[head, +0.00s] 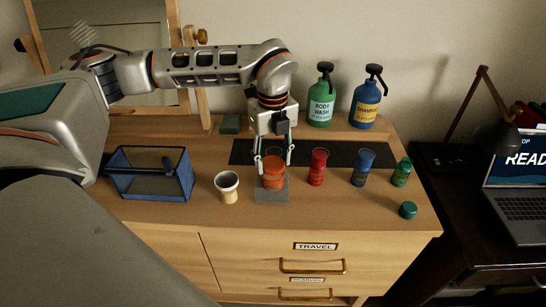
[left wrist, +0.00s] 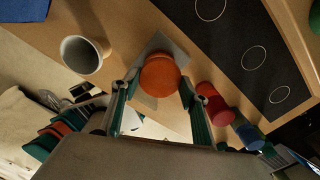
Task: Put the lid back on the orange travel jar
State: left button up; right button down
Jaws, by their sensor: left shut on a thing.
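The orange travel jar (head: 272,182) stands upright on a small grey pad (head: 272,195) near the middle of the dresser top. My left gripper (head: 273,158) points down over it, one finger on each side, shut on the orange lid. In the left wrist view the round orange lid (left wrist: 159,75) sits between the fingertips of the left gripper (left wrist: 158,84) and hides most of the jar. The lid is at the jar's mouth; I cannot tell whether it is fully seated. My right gripper is in neither view.
A red jar (head: 318,168), a blue jar (head: 362,168) and a green jar (head: 402,172) stand to the right. A green lid (head: 408,210) lies near the right edge. A white cup (head: 228,186) and a blue-edged mesh case (head: 150,176) are left. Pump bottles (head: 321,98) stand behind.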

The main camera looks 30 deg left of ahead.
pick_arm(q)
jog(key=shift+f+b, duration=0.35)
jog(key=shift+f, duration=0.8)
dwell(2.6)
jog(key=o, duration=1)
notch_tip(320, 180, up, 12)
jog(key=shift+r, duration=0.1)
